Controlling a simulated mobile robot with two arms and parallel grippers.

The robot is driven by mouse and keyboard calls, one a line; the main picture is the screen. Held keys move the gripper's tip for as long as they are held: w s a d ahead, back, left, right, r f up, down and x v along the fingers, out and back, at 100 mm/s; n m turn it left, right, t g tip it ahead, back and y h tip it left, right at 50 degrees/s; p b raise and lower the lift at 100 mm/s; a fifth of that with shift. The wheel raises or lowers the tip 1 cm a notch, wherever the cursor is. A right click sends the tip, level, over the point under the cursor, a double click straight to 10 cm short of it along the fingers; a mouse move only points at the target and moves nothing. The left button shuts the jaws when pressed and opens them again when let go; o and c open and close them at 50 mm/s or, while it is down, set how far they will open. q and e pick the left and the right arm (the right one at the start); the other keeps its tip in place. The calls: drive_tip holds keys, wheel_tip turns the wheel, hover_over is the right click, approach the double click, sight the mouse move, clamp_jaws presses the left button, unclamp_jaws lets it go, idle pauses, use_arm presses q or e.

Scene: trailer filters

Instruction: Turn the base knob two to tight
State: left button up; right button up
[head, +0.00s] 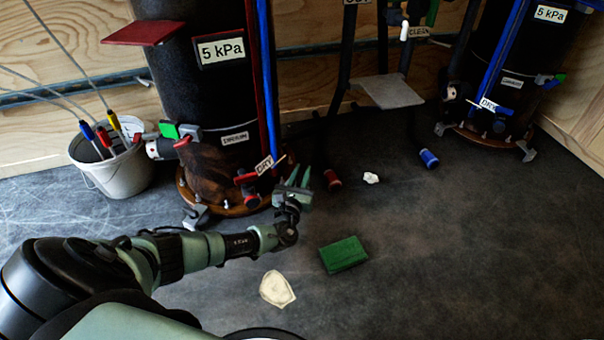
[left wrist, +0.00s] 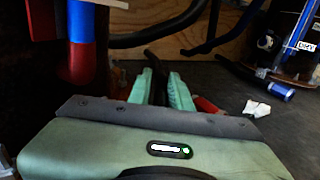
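A black filter housing (head: 215,95) stands on a round brown wooden base (head: 225,207) left of centre in the head view. Small grey knobs sit around the base rim; one (head: 195,216) shows at its front left. No number on them is readable, so I cannot tell which is knob two. My left gripper (head: 296,178) is beside the right side of the base, low near the floor. Its green fingers also show in the left wrist view (left wrist: 160,90), apart, with something dark in or behind the gap. Any knob there is hidden. My right gripper is not in view.
A white bucket (head: 112,170) with coloured-handled tools stands left of the filter. A green block (head: 343,254) and a pale mask-like piece (head: 277,289) lie on the floor in front. A second filter (head: 510,70) stands at the right. The right front floor is clear.

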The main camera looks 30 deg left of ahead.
use_arm(q)
clamp_jaws()
drive_tip(key=shift+d+m+t+h, duration=0.1)
drive_tip(key=shift+m+t+h, duration=0.2)
drive_tip(key=shift+m+h, duration=0.5)
drive_tip(key=shift+d+m+h, duration=0.15)
drive_tip(key=shift+m+h, duration=0.2)
drive_tip(key=shift+h, duration=0.4)
drive_tip(key=shift+d+m+h, duration=0.15)
drive_tip(key=shift+m+h, duration=0.2)
drive_tip(key=shift+h, duration=0.4)
drive_tip(key=o, duration=0.5)
unclamp_jaws()
drive_tip(key=shift+n+y, duration=0.3)
drive_tip(key=shift+y, duration=0.2)
